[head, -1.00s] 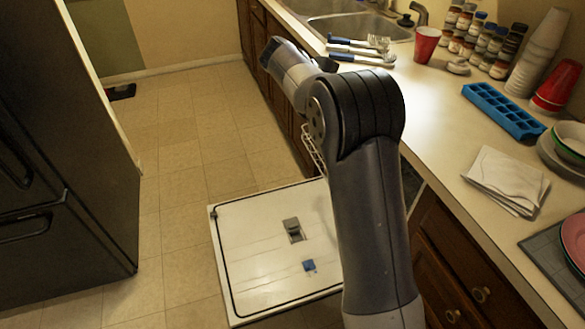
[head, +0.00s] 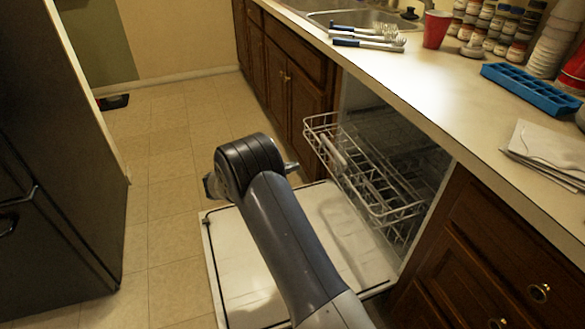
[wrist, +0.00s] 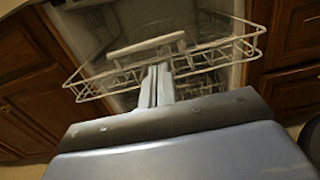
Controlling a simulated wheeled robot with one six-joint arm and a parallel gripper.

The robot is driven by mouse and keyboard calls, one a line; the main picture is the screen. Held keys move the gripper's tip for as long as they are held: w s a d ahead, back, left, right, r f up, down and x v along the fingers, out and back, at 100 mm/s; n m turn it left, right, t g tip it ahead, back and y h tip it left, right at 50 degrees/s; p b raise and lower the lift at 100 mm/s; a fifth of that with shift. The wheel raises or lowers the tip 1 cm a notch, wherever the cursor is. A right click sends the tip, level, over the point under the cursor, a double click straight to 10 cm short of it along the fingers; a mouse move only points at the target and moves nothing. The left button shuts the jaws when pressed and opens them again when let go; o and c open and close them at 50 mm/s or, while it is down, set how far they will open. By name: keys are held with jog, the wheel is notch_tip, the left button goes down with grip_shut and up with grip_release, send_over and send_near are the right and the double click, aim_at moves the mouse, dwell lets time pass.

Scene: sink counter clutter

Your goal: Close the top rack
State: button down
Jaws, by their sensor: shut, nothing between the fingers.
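The top rack (head: 370,175) is a white wire basket, pulled partly out of the open dishwasher under the counter. In the wrist view, the rack (wrist: 205,58) spans the picture ahead of my gripper, with a pale bar along its front. My gripper (wrist: 156,72) is shut and empty, its fingertips pointing at the middle of the rack's front. I cannot tell whether they touch it. In the head view, my arm hides most of the gripper, left of the rack.
The dishwasher door (head: 235,260) lies open and low beneath my arm. Wooden cabinets (head: 290,85) flank the opening. A dark fridge (head: 50,180) stands at left, with clear tiled floor (head: 165,150) between. The counter holds a red cup (head: 436,29), a blue tray (head: 530,88) and cutlery.

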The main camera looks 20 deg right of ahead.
aim_at(336, 156)
jog(key=d+b, duration=0.1)
jog(key=d, duration=1)
jog(key=shift+w+d+b, duration=0.2)
jog(key=shift+d+b, duration=0.15)
jog(key=d, duration=2.1)
jog(key=shift+w+d, duration=0.15)
jog(key=shift+w, duration=0.2)
jog(key=shift+d, duration=0.3)
jog(key=shift+r, duration=0.15)
